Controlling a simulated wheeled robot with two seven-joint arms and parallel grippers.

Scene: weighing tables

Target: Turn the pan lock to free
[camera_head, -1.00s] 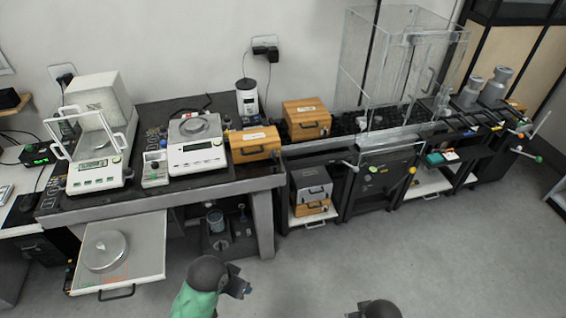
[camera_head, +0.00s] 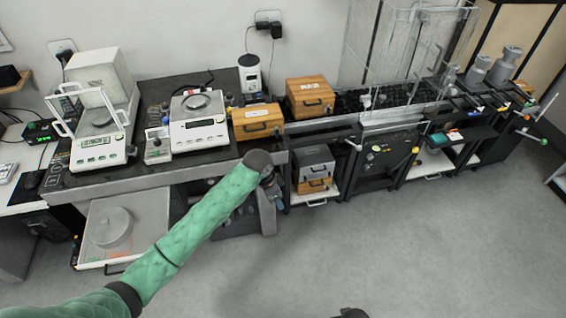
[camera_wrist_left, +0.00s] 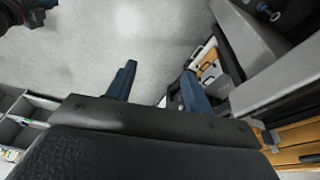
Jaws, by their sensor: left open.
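I cannot make out for certain which part is the pan lock. A small pale control box (camera_head: 157,146) with a dark knob stands on the bench between two balances. The left balance (camera_head: 97,150) has an open-framed glass shield.
Wooden boxes (camera_head: 257,122) stand right of the balances. A large clear enclosure (camera_head: 405,60) rises further right. A pulled-out shelf with a round pan (camera_head: 110,229) sits low at the left. The floor (camera_head: 400,240) in front is clear.

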